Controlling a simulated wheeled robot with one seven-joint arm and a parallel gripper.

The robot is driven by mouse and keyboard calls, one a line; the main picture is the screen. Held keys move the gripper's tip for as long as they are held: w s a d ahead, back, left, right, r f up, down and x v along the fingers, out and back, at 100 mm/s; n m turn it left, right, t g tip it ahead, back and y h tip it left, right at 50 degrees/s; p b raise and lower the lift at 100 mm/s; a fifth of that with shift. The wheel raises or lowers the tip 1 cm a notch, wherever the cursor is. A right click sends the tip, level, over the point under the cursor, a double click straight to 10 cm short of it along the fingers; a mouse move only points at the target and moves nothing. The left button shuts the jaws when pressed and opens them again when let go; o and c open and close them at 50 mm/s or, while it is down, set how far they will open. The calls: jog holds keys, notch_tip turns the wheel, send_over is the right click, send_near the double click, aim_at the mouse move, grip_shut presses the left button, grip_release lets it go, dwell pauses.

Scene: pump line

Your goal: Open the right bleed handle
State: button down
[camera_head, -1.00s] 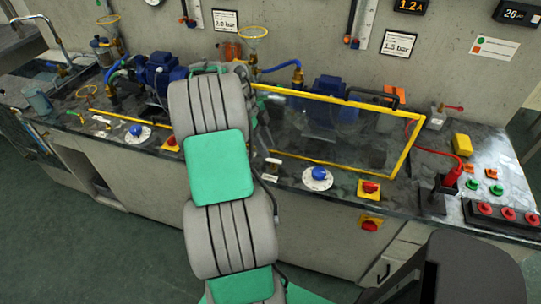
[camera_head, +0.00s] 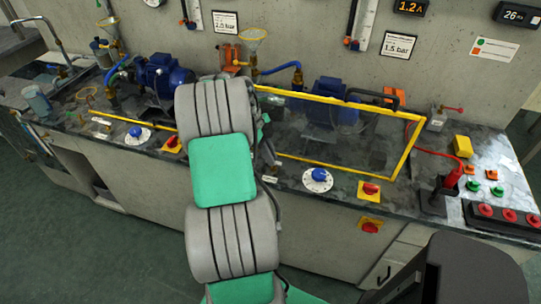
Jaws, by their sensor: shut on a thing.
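My grey and green arm rises through the middle of the view and covers part of the bench. My gripper is hidden behind it, so its fingers and anything between them do not show. The right wire-rimmed funnel (camera_head: 252,40) stands above brass fittings (camera_head: 241,64) just beyond the top of my arm. I cannot make out the right bleed handle; my arm hides the area below these fittings. The right blue pump (camera_head: 333,100) sits behind a clear guard with a yellow frame (camera_head: 335,170).
A black handle bar (camera_head: 373,96) tops the guard. A blue dial (camera_head: 318,178) and red-yellow switch (camera_head: 369,190) sit along the front edge. The left pump (camera_head: 163,76) stands left of my arm. A red cable (camera_head: 426,141) and push buttons are at the right.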

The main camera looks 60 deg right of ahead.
jog(key=shift+f+n+b, duration=0.1)
jog(key=shift+n+b, duration=0.2)
jog(key=shift+n, duration=0.1)
jog(key=n+b, duration=0.1)
jog(key=n+h+b, duration=0.1)
jog(key=shift+a+f+n, duration=0.1)
jog(key=shift+a+n, duration=0.1)
jog(key=shift+n, duration=0.2)
jog(key=n+b, duration=0.1)
jog(key=n+t+h, duration=0.1)
jog(key=n, duration=0.1)
jog(key=n+h+b, duration=0.1)
jog(key=n, duration=0.1)
jog(key=shift+s+a+t+b, duration=0.15)
jog(key=shift+s+t+b, duration=0.1)
jog(key=shift+t+b, duration=0.05)
jog(key=n+t, duration=0.1)
jog(key=n, duration=0.1)
jog(key=n+b, duration=0.1)
jog(key=n, duration=0.1)
jog(key=shift+s+a+n+t+h+b, duration=0.1)
jog(key=shift+s+n+t+h+b, duration=0.1)
jog(key=shift+n+t+h+b, duration=0.15)
jog(key=shift+s+n+t+b, duration=0.2)
jog(key=shift+n+t+b, duration=0.45)
jog(key=shift+n, duration=1.7)
jog(key=shift+r+t, duration=0.2)
jog(key=shift+t, duration=0.1)
jog(key=c, duration=1.5)
grip_release()
